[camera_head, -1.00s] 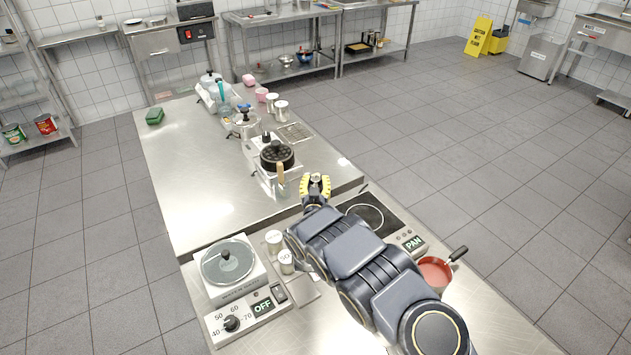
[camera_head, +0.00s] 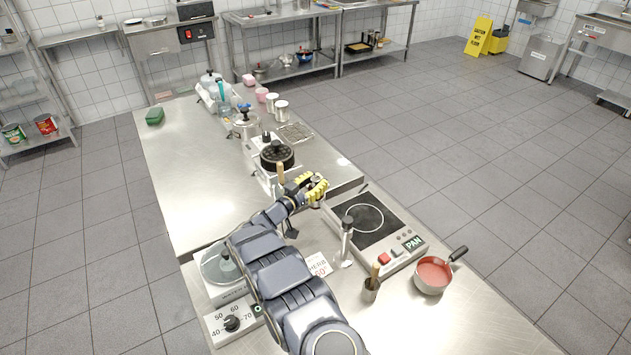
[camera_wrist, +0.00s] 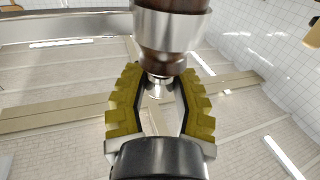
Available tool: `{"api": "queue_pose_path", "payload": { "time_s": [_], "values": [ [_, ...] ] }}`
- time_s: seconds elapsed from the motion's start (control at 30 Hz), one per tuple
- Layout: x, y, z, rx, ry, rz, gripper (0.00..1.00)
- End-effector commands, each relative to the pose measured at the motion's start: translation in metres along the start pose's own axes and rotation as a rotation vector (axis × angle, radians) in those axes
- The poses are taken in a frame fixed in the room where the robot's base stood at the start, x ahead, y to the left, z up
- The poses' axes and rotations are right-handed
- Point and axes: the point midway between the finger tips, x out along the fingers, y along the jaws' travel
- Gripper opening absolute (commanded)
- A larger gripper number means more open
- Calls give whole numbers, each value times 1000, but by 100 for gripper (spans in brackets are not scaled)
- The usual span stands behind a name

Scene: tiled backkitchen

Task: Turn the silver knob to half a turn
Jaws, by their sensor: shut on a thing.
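My gripper (camera_head: 315,187) with yellow ridged fingers is at the far left corner of the black cooktop, above the steel counter. In the wrist view my gripper (camera_wrist: 160,78) has its fingertips around the narrow end of a mill-like piece. This piece has a silver band (camera_wrist: 170,28), a dark wooden neck and a small silver knob (camera_wrist: 158,79) at its end. My gripper is shut on this piece at the knob end. In the head view the fingers mostly hide it, and its turn angle cannot be read.
The cooktop (camera_head: 384,238) lies just right of my gripper. A black-lidded pot (camera_head: 277,154) stands behind left. A tall dark-and-silver utensil (camera_head: 347,238), a small cup (camera_head: 371,290) and a red-filled saucepan (camera_head: 434,273) stand in front. A scale (camera_head: 213,270) is partly behind my arm.

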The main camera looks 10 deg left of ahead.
Motion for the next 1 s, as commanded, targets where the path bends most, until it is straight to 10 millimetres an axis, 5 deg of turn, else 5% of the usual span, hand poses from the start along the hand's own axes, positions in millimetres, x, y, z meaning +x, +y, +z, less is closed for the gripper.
{"api": "queue_pose_path", "payload": {
  "time_s": [1.0],
  "values": [
    [1, 1, 0, -1, 0, 176, 0]
  ]
}}
